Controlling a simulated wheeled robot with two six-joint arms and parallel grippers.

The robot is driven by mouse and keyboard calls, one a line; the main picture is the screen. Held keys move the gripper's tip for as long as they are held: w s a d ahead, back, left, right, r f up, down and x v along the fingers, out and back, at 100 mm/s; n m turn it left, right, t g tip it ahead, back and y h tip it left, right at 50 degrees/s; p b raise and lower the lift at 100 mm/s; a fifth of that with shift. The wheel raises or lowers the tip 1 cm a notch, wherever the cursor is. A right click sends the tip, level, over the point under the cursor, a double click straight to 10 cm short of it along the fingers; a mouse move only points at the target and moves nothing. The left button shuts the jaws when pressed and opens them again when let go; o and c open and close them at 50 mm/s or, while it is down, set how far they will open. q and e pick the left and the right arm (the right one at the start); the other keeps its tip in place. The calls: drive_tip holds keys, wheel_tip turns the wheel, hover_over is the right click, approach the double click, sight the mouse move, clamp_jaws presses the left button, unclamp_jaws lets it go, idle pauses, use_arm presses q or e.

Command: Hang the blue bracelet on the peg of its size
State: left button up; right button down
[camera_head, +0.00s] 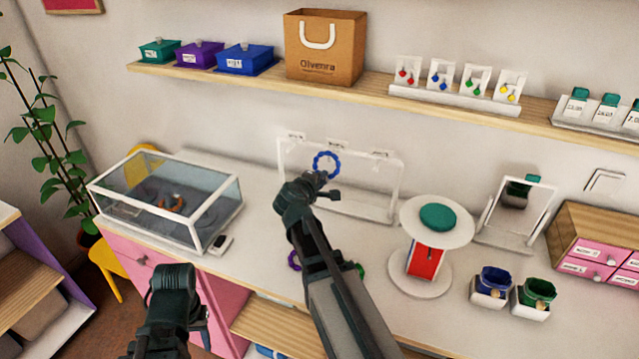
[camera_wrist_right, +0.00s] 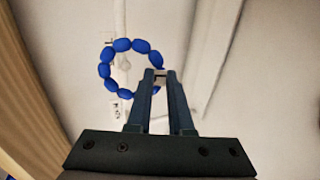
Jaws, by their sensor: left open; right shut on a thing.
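The blue bracelet (camera_head: 326,164) is a ring of blue beads. My right gripper (camera_head: 318,182) is shut on its lower edge and holds it up in front of the white rack (camera_head: 400,165). In the right wrist view the blue bracelet (camera_wrist_right: 104,70) stands upright at the tips of my right gripper (camera_wrist_right: 158,76). A pale peg end and a small tag show through the ring in that view; I cannot tell whether the peg passes through it. The rack has several size tags along its top bar. My left gripper (camera_head: 168,335) is open and empty at the lower left, away from the rack.
A glass case (camera_head: 165,195) stands left of the rack. A round white stand (camera_head: 437,222) is at its right, beside a mirror (camera_head: 515,208). A purple and a green bracelet lie partly hidden behind my right arm. A shelf (camera_head: 370,95) runs above.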

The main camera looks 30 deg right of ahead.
drive_tip(key=shift+r+b+x, duration=0.2)
drive_tip(key=shift+b+x, duration=0.55)
drive_tip(key=shift+x, duration=1.55)
drive_tip(key=shift+d, duration=0.1)
drive_tip(key=c, duration=0.7)
unclamp_jaws()
drive_tip(key=shift+w, duration=0.1)
drive_tip(key=shift+c, duration=0.2)
drive_tip(key=p+v, duration=0.5)
drive_tip(key=v, duration=0.9)
drive_tip(key=shift+f, duration=0.2)
